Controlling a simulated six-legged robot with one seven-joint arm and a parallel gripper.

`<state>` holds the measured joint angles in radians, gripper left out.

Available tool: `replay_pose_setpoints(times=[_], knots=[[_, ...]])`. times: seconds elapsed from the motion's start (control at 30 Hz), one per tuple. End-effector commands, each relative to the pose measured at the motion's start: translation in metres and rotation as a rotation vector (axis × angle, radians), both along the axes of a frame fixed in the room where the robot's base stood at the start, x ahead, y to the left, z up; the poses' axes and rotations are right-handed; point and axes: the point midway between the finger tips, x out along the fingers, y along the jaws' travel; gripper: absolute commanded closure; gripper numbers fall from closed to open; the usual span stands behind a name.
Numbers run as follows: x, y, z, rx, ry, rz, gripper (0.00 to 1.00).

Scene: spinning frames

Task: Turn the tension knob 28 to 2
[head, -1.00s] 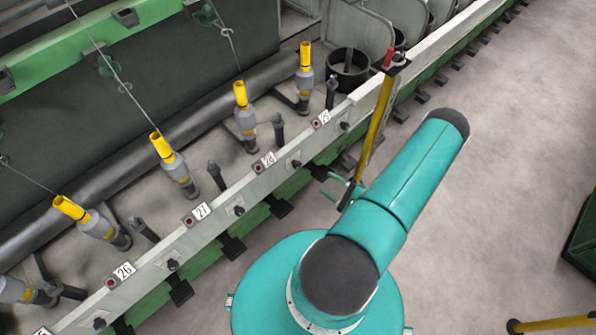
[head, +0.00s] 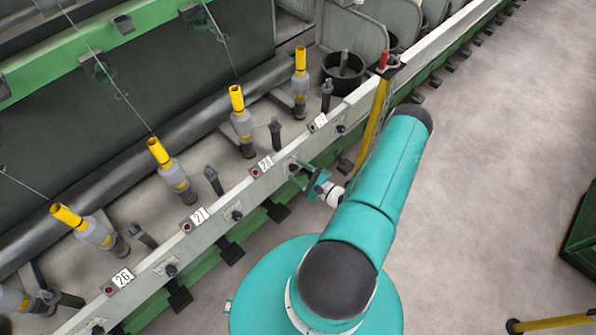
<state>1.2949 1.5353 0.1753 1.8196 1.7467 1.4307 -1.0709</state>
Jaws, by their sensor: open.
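The number 28 plate (head: 262,166) is on the pale rail of the spinning frame, with a small red light beside it. A small dark knob (head: 293,166) is on the rail face just right of this plate. My gripper (head: 299,173) is open with its fingertips at this knob and partly covers it. I cannot tell whether the fingers touch the knob or stand around it. The knob's setting is too small to read.
Similar knobs sit along the rail, one (head: 237,215) right of the 27 plate (head: 198,216). Yellow-topped bobbins (head: 240,120) stand behind the rail. A yellow post (head: 377,115) with a red top rises close beside my arm.

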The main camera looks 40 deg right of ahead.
Motion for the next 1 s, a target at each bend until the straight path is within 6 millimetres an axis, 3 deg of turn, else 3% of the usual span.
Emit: replay_pose_setpoints(times=[0.33,0.57,1.0], knots=[[0.0059,0.0016,0.0002,0.0,0.0,0.0,0.49],[0.0058,0.0014,0.0003,0.0,0.0,0.0,0.92],[0.0052,0.0012,-0.0004,0.067,0.002,-0.001,0.92]])
